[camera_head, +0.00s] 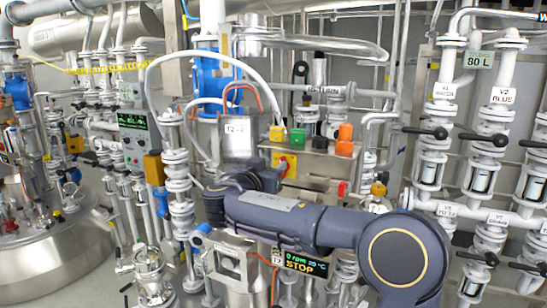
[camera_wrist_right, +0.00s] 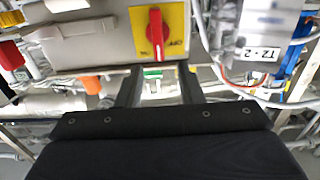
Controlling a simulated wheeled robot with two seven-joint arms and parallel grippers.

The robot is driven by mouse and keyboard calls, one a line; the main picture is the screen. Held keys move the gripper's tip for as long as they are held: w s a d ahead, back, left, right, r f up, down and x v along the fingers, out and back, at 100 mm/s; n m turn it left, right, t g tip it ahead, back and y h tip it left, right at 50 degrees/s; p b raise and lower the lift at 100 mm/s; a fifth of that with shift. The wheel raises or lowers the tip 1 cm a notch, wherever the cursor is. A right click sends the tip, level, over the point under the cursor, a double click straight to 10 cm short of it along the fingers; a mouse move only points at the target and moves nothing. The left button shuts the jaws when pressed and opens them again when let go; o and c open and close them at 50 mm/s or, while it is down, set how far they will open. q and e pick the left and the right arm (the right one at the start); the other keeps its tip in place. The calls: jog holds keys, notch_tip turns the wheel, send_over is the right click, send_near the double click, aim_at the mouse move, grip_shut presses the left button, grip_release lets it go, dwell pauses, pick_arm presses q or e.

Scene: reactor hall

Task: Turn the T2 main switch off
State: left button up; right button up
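The main switch (camera_wrist_right: 156,34) is a red rotary handle on a yellow plate, on the face of a grey box. In the right wrist view its handle stands vertical in the picture. In the head view the yellow plate (camera_head: 291,160) shows just above my right arm, with part of the red handle. My right gripper (camera_wrist_right: 159,72) is open and empty. Its two fingers are apart and point toward the box, with the handle between their lines but beyond the tips. In the head view the right gripper's fingers are hard to make out. My left gripper is not in view.
A box labelled T2-2 (camera_wrist_right: 262,40) with cables stands beside the switch box. The switch box (camera_head: 315,152) carries yellow, green, orange and red parts. A display reading STOP (camera_head: 302,262) is below my arm. Pipes and valves crowd both sides.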

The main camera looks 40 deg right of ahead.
aim_at(280, 160)
jog(key=shift+p+x, duration=0.6)
jog(key=shift+x, duration=1.35)
grip_shut()
